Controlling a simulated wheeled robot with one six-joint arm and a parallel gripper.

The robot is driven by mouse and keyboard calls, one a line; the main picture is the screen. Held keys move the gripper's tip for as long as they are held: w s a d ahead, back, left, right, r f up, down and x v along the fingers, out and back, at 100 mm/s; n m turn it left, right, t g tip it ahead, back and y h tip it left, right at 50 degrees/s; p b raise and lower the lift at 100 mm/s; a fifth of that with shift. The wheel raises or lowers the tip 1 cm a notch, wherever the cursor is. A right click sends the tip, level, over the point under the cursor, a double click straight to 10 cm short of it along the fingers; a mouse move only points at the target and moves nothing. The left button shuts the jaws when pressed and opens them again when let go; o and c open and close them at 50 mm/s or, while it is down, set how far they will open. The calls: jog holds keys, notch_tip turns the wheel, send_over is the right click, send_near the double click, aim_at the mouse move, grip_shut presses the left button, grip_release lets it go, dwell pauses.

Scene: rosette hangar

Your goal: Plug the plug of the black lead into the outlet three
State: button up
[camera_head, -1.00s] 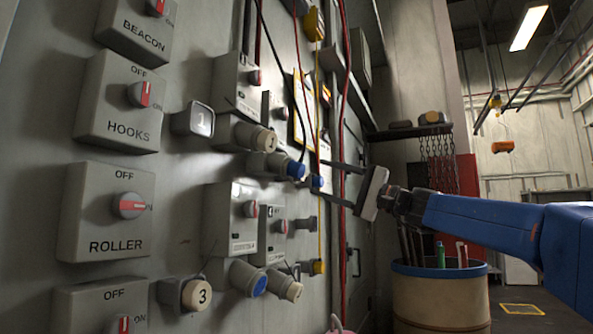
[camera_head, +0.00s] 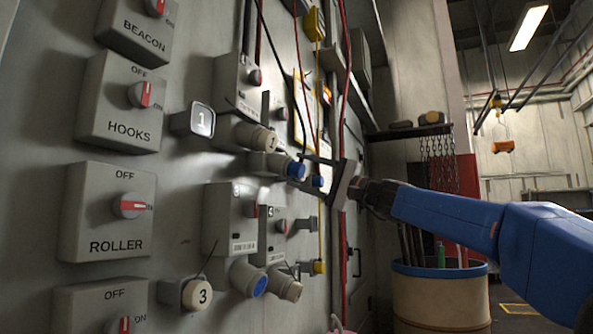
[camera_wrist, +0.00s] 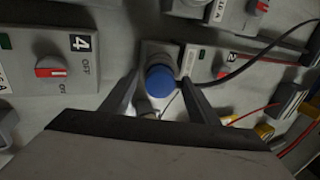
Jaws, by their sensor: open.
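My gripper (camera_head: 306,174) is open at the wall panel, its fingers pointing left toward a blue plug or cap (camera_head: 296,170). In the wrist view a round blue end (camera_wrist: 160,78) shows between the two spread fingers; I cannot tell if they touch it. A black lead (camera_head: 283,62) hangs from the top and runs down to the blue end near my fingers; in the wrist view the black lead (camera_wrist: 238,72) curves in from the right.
Switch boxes HOOKS (camera_head: 125,105) and ROLLER (camera_head: 107,212) stand out from the wall, with several more sockets around. A red cable (camera_head: 345,60) and a yellow cable hang close to my gripper. A bin (camera_head: 438,300) stands below my arm.

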dwell(0.8)
grip_shut()
jog(key=shift+v, duration=3)
jog(key=shift+f, duration=0.1)
